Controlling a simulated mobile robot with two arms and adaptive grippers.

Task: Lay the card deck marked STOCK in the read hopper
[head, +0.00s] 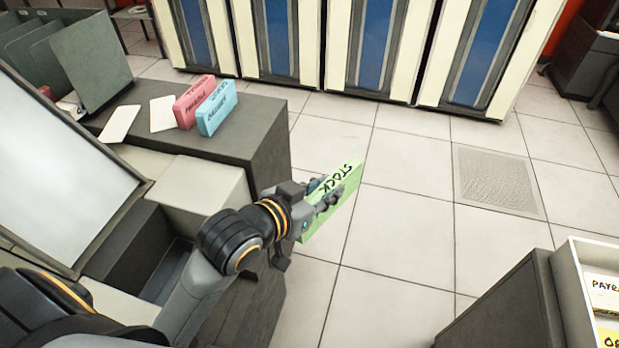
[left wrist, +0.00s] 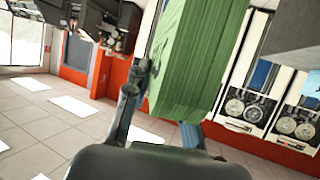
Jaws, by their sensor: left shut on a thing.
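The green card deck marked STOCK (head: 343,186) is in my left gripper (head: 325,192), which is shut on it. The deck is held in the air over the tiled floor, to the right of the dark machine's edge, its lettering facing up and tilted. In the left wrist view the deck's green side (left wrist: 199,58) rises from between the gripper's fingers (left wrist: 165,112). I cannot tell for sure which part of the machine is the read hopper. My right gripper is not in view.
A pink deck (head: 194,101) and a blue deck (head: 217,107) stand on the dark machine top (head: 245,125), beside loose white cards (head: 120,123). A white tray (head: 573,290) with cards is at lower right. Blue-and-cream cabinets (head: 370,45) line the back. Open floor (head: 400,220) lies between.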

